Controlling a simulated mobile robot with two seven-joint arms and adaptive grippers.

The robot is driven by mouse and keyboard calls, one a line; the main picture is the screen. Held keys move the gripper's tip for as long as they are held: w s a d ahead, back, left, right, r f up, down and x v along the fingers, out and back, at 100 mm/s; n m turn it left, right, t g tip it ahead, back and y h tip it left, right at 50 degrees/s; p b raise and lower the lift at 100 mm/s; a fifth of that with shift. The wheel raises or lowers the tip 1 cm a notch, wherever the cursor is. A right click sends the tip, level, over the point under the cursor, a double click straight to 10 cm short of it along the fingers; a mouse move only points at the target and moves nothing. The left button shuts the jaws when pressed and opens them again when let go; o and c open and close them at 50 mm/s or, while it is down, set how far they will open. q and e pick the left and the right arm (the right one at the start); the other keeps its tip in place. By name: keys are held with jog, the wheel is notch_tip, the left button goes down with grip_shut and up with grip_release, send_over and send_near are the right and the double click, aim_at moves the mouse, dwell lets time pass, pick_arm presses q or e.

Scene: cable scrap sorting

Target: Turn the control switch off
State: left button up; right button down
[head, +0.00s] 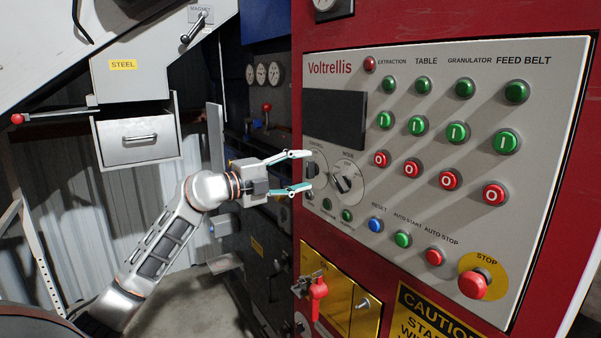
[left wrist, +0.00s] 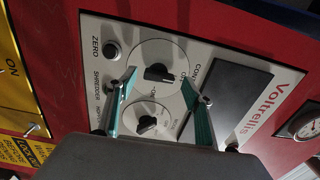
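The control switch is a black rotary knob on a round pale dial; it shows in the left wrist view (left wrist: 158,73) and partly in the head view (head: 311,169). Its small labels are too blurred to read its setting surely. My left gripper (head: 308,170) is open and empty, its two teal fingers spread and pointing at the control panel (head: 470,225). In the head view the fingertips lie above and below the knob. In the left wrist view (left wrist: 164,90) the knob appears beyond and between them; contact cannot be told. My right gripper is not in view.
The mode knob (head: 343,183) sits close right of the control switch. Green and red buttons, a dark display (head: 335,118) and a red stop button (head: 473,285) share the panel. A yellow plate with a red-handled lock (head: 317,292) is below. A steel drawer (head: 138,137) hangs at left.

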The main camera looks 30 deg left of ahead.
pick_arm(q)
jog(key=v, duration=1.2)
jog(key=shift+f, duration=0.2)
dwell(0.5)
jog(key=s+d+f+n+y, duration=0.15)
jog(key=d+f+n, duration=0.25)
jog(key=f, duration=0.7)
jog(key=s+d+f+n+t+y, duration=0.1)
jog(key=s+d+f+n, duration=0.3)
jog(key=f, duration=0.8)
jog(key=d+f+n+y, duration=0.25)
jog(key=f+n, duration=0.25)
jog(key=f, duration=0.6)
jog(key=s+d+f+n+g, duration=0.2)
jog(key=s+d+f, duration=0.5)
jog(key=f, duration=0.5)
jog(key=s+d+f+n+g, duration=0.3)
jog(key=s+d+f+g, duration=0.2)
jog(key=s+d+f, duration=0.3)
notch_tip(320, 180, down, 4)
jog(key=shift+s+r, duration=0.1)
jog(key=shift+s, duration=0.8)
